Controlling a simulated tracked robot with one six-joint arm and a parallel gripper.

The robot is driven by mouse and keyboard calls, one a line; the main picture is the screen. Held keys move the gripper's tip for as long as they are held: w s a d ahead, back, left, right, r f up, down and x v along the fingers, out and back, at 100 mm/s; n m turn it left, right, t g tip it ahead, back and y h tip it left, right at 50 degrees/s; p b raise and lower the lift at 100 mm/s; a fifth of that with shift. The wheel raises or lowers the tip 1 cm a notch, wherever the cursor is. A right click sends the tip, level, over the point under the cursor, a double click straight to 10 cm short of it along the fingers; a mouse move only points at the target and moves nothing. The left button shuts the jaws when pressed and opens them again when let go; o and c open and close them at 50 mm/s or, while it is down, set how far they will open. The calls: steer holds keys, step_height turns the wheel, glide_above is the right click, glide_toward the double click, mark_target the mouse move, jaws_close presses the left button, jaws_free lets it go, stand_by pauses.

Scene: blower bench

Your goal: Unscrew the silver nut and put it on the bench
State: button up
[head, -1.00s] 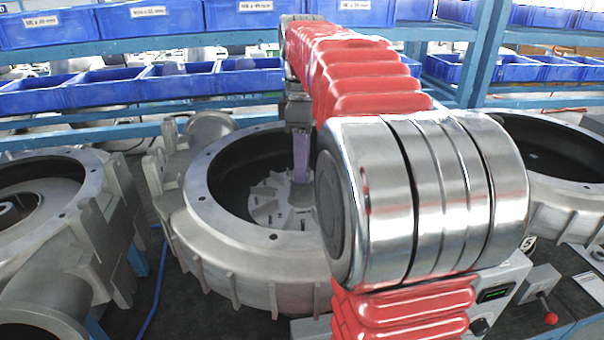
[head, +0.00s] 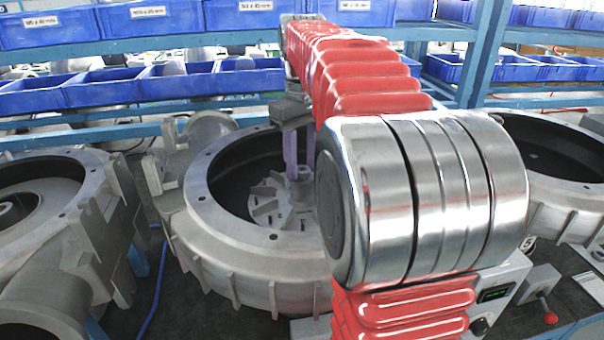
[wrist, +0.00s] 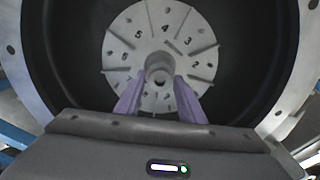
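The silver nut (wrist: 160,76) shows as a small round grey piece at the centre of the numbered impeller disc, inside the middle blower housing. It is small in the head view (head: 300,173). My gripper (wrist: 160,78) reaches down into the housing, with one purple finger on each side of the nut. The fingertips are very close to its sides; I cannot tell whether they touch it. The head view shows the fingers (head: 300,160) around the hub, with a narrow gap between them higher up. The thread under the nut is hidden.
The middle housing's rim (head: 196,187) surrounds my gripper. Other housings stand at left (head: 75,180) and right (head: 560,200). Blue bins (head: 150,85) fill the shelves behind. A control box with a red-knobbed lever (head: 549,317) is at lower right. Dark bench surface (head: 195,310) is clear in front.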

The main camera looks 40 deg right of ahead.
steer(key=m, duration=0.5)
steer(key=shift+m, duration=0.4)
steer(key=c, duration=0.8)
steer(key=n, duration=0.5)
steer(key=shift+c, duration=0.2)
steer(key=shift+r, duration=0.75)
stand_by(0.7)
steer(key=shift+r, duration=1.3)
